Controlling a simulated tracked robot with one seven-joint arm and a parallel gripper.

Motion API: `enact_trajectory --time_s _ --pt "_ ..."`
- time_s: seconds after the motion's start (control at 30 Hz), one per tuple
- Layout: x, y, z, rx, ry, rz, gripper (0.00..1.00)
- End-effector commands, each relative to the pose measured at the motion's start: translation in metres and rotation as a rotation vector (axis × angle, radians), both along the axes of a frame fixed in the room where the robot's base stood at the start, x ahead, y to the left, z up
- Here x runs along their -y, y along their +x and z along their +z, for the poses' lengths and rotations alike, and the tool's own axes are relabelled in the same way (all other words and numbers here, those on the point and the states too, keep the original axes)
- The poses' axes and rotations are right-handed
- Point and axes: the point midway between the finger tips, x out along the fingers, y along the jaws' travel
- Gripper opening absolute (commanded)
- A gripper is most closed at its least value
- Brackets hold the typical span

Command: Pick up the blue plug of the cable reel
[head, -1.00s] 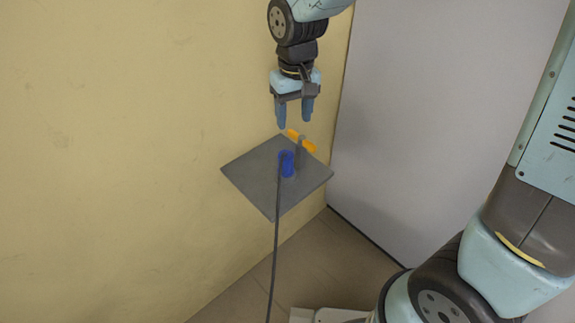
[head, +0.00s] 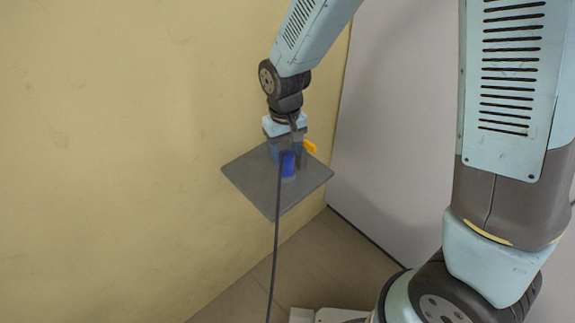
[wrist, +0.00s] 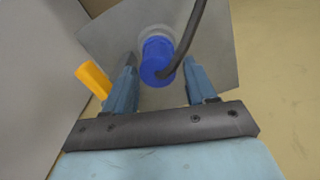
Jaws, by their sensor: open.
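The blue plug (head: 288,166) stands upright on a grey square shelf against the yellow wall. A dark cable (head: 275,230) runs from its top and hangs down over the front edge. My gripper (head: 286,160) is open and low over the shelf, just around or behind the plug; it partly hides the plug's surroundings. In the wrist view the blue plug (wrist: 157,60) lies between the two blue fingers of my gripper (wrist: 162,75), with gaps on both sides. The cable reel is not in view.
The grey shelf (head: 250,182) juts from the yellow wall (head: 120,130). An orange piece (head: 310,146) sticks up at the shelf's back right, and shows just outside the left finger in the wrist view (wrist: 93,79). A grey panel (head: 400,120) stands to the right.

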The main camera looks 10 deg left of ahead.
Motion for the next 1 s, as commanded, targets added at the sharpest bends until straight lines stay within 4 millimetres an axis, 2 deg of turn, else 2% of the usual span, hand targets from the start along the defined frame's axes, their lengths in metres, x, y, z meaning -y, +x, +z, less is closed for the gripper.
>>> enact_trajectory --time_s 0.3,0.67,1.0 --pt "0.003 0.001 -0.039 -0.001 -0.002 0.000 0.56" --pt "0.003 0.001 -0.046 0.001 0.001 -0.001 0.55" --pt "0.003 0.002 -0.045 0.001 0.001 -0.001 0.22"
